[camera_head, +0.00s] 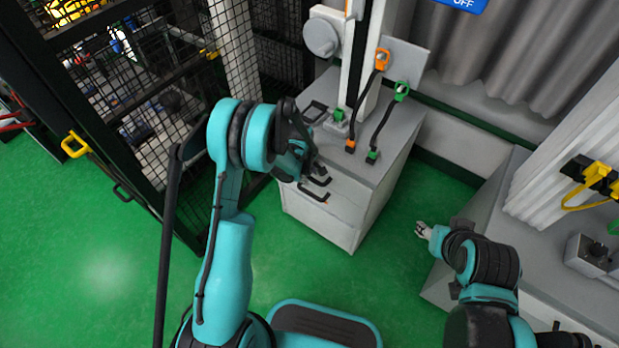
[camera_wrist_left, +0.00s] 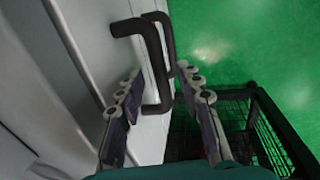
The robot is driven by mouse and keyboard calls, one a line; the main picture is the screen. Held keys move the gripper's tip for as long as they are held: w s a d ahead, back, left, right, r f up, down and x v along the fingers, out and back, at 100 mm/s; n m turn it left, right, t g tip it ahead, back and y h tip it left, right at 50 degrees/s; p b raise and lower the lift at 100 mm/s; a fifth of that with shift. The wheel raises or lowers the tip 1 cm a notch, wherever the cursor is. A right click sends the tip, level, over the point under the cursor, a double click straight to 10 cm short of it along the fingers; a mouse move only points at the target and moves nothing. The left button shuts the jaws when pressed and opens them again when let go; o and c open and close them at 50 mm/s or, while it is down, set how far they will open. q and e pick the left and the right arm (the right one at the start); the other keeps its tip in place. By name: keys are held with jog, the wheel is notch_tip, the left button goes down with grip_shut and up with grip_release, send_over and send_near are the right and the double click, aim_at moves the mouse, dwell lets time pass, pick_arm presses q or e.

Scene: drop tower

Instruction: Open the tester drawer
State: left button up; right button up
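The tester (camera_head: 370,215) is a grey cabinet at the centre of the head view, with black bar handles on its front. Its drawer front (camera_head: 320,217) looks closed. A drawer handle (camera_head: 313,193) sits close to my left gripper (camera_head: 318,174). In the left wrist view, my left gripper (camera_wrist_left: 160,78) has its fingers apart. A black handle (camera_wrist_left: 152,62) lies between them, and a second handle shows just behind it. I cannot tell whether the fingers touch the handle. My right gripper (camera_head: 421,230) is low over the floor, right of the tester; its fingers are too small to read.
A black mesh fence (camera_head: 150,100) stands left of the tester. Orange and green connectors with cables (camera_head: 376,85) are on the tester's top. A grey bench (camera_head: 470,215) stands at the right. Green floor (camera_head: 400,290) lies clear before the tester.

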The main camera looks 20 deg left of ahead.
pick_arm(q)
jog(key=shift+w+f, duration=0.1)
jog(key=shift+f, duration=0.3)
grip_shut()
